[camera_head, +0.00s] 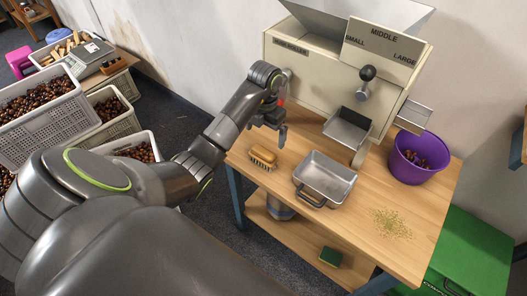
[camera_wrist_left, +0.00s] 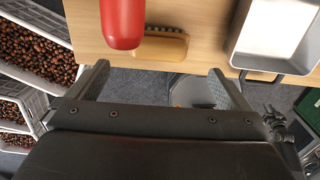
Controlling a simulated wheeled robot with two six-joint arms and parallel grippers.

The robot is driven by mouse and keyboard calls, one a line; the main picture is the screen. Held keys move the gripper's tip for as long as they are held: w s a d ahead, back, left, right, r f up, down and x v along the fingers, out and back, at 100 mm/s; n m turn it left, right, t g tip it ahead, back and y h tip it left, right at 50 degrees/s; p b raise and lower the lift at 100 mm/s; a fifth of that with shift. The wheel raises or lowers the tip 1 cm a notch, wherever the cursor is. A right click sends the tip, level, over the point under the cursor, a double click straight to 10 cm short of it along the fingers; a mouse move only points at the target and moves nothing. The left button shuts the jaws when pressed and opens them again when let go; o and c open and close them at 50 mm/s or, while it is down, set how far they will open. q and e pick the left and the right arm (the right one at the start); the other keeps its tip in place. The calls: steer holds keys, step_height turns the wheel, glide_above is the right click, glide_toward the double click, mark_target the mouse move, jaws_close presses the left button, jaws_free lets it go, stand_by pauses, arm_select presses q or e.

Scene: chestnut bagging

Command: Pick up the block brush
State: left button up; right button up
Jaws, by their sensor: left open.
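The block brush (camera_head: 263,157) has a tan wooden back and dark bristles and lies near the left edge of the wooden workbench (camera_head: 375,185). In the left wrist view the brush (camera_wrist_left: 165,46) lies ahead of the fingertips, partly hidden by a red rounded part. My left gripper (camera_head: 271,128) is above the brush and apart from it. Its two fingers are spread with nothing between them in the left wrist view (camera_wrist_left: 158,78). My right gripper is in neither view.
A metal tray (camera_head: 324,178) stands right of the brush. Behind is a beige sorting machine (camera_head: 322,75); a red part (camera_head: 281,102) shows by my gripper. A purple bucket (camera_head: 418,160) stands at the right. Crates of chestnuts (camera_head: 45,125) stand at the left.

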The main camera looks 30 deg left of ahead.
mark_target(263, 150)
arm_select(q)
step_height(263, 150, down, 3)
steer(key=shift+r+b, duration=0.2)
steer(key=shift+b, duration=0.65)
steer(key=shift+s+a+f+p, duration=0.15)
steer(key=shift+f+p, duration=0.3)
steer(key=shift+f, duration=2.1)
steer(key=c, duration=1)
steer(key=shift+c, duration=0.2)
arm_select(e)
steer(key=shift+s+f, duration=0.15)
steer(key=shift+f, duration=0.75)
arm_select(q)
steer(key=shift+r, duration=0.15)
steer(key=shift+r, duration=0.35)
step_height(263, 150, up, 3)
steer(key=shift+r+b, duration=0.15)
steer(key=shift+b, duration=0.2)
step_height(263, 150, up, 4)
steer(key=p, duration=0.3)
steer(key=shift+r, duration=0.1)
steer(key=shift+r+p, duration=0.85)
steer(key=shift+p, duration=0.15)
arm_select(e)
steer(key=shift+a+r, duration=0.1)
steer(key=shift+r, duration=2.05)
